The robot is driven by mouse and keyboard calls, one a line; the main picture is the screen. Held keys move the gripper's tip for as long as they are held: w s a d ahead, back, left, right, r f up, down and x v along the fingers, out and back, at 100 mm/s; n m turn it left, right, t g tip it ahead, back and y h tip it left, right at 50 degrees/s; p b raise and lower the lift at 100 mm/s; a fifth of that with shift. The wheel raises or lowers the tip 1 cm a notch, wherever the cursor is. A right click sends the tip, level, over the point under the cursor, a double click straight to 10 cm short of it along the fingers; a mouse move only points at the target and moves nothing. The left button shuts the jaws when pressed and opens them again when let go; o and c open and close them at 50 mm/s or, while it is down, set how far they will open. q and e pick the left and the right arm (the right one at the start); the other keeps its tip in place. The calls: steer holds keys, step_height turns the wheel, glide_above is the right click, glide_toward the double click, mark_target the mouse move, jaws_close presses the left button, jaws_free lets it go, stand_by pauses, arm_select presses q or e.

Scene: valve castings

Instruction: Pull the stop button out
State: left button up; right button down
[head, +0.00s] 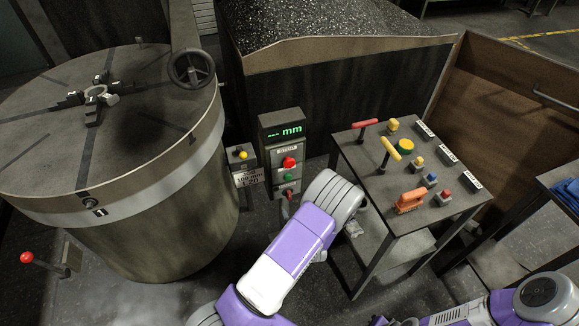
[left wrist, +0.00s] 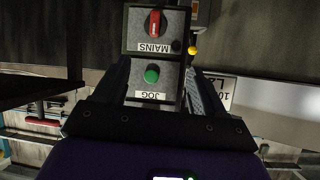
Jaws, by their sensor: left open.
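A grey control post carries the red stop button (head: 289,162) below a label, with the green JOG button (head: 289,176) under it. A red MAINS switch (head: 287,194) sits lowest. In the left wrist view the panel shows upside down, with the MAINS switch (left wrist: 155,22) above the JOG button (left wrist: 151,74); the stop button is out of sight there, behind my gripper. My left gripper (left wrist: 155,88) is open and empty, its dark fingers either side of the lower panel. In the head view my left arm mostly hides it. My right gripper is out of view.
A green "mm" display (head: 287,132) tops the post. A table (head: 375,190) with levers and buttons stands close on the right. A gravel-filled bin (head: 340,75) is behind.

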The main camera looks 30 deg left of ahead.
mark_target(290, 164)
arm_select(q)
steer(key=w+a+r+n+t+y, duration=0.1)
steer(key=w+r+n+t+y, duration=0.3)
steer(key=r, duration=0.7)
steer(key=w+a+m, duration=0.1)
steer(key=w+a, duration=0.1)
steer(key=a, duration=0.1)
steer(key=w+a+m+g+y, duration=0.1)
steer(key=w+a, duration=0.1)
steer(key=w, duration=0.1)
steer(key=shift+a+r+b, duration=0.15)
steer(key=shift+a+b, duration=0.2)
steer(key=shift+a, duration=0.05)
